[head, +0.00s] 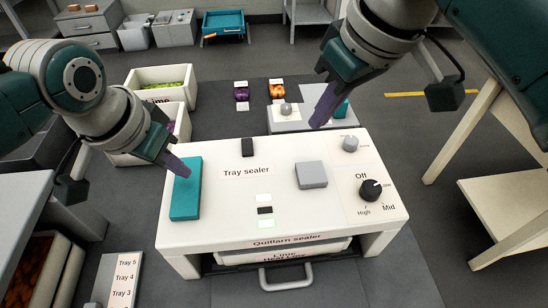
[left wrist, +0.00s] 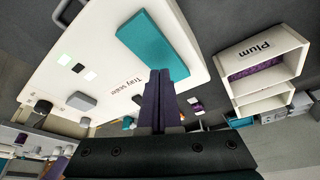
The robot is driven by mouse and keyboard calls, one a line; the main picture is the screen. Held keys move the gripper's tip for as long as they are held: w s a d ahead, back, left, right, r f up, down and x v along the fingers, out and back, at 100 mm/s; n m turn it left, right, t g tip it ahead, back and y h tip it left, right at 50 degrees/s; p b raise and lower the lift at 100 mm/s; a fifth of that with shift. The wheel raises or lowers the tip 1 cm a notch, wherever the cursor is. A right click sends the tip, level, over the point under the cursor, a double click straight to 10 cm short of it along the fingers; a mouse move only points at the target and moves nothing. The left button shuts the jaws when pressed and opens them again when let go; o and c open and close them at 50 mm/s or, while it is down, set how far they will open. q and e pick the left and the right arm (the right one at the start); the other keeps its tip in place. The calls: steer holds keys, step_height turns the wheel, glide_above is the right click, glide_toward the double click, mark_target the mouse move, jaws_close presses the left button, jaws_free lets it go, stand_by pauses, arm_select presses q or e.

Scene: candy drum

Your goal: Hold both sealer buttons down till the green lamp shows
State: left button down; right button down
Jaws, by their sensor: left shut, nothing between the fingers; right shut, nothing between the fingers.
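The tray sealer (head: 220,236) is a white box with a flat teal pad (head: 185,190) on its left and a raised grey square pad (head: 311,174) right of centre. Between them is a column of small patches: white, black and a pale greenish one (head: 265,223); I cannot tell whether that one is lit. My left gripper (head: 185,171) is shut and empty at the teal pad's far end; in the left wrist view its fingers (left wrist: 160,76) point at the pad (left wrist: 157,45), contact unclear. My right gripper (head: 317,123) is shut and empty above the sealer's back edge, apart from the grey pad.
A black knob (head: 370,189) marked Off, Mid and High and a small grey knob (head: 350,143) sit at the sealer's right. A drawer handle (head: 286,276) sticks out in front. White bins (head: 162,77) stand behind left, and a white stand (head: 490,205) is at right.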

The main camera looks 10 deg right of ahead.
step_height(320, 180, up, 5)
steer(key=p, duration=0.4)
steer(key=shift+r+p, duration=0.15)
steer(key=shift+p, duration=0.15)
